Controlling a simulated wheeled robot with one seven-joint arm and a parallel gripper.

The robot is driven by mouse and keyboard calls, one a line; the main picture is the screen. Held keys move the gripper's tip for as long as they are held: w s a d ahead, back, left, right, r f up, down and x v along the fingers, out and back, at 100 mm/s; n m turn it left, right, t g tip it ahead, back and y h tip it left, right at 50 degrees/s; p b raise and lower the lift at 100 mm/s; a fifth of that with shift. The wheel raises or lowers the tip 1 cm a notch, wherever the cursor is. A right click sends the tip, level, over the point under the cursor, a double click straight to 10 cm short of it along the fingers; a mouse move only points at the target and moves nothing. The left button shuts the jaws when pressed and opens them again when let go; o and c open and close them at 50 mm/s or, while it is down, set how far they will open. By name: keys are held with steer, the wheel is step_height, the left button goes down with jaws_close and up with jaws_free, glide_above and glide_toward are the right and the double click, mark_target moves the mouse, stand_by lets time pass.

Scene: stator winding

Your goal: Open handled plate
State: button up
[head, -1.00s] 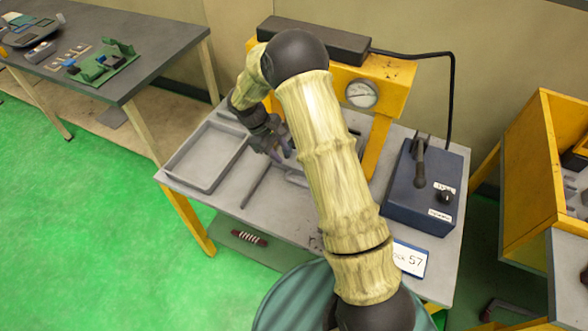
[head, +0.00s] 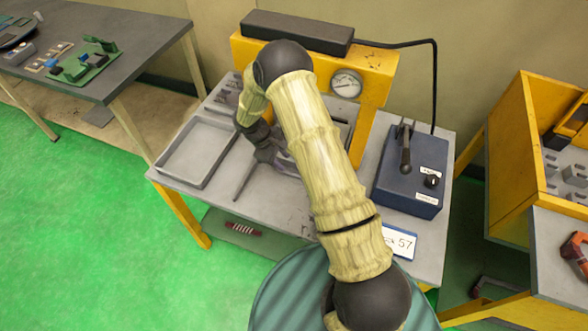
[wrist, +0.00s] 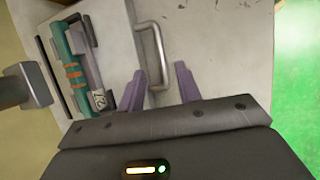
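The handled plate (wrist: 210,40) is a pale grey flat plate in the wrist view, with a metal U-shaped handle (wrist: 153,58) on it. My gripper (wrist: 159,68) has two purple fingers spread apart, one on each side of the handle's near end. Whether they touch the handle cannot be told. In the head view my gripper (head: 266,153) is low over the workbench under the yellow press frame, and my arm hides most of the plate.
A teal bar with orange bands (wrist: 73,75) lies left of the handle. The workbench holds an empty grey tray (head: 165,173), a yellow frame with a gauge (head: 375,75), and a blue control box with a lever (head: 425,165). A yellow-sided bench (head: 515,140) stands at right.

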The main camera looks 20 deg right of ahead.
mark_target(292, 175)
steer(key=p+x, duration=0.2)
steer(key=x, duration=0.6)
steer(key=shift+d+f, duration=0.2)
steer(key=shift+f, duration=0.15)
steer(key=shift+c, duration=0.2)
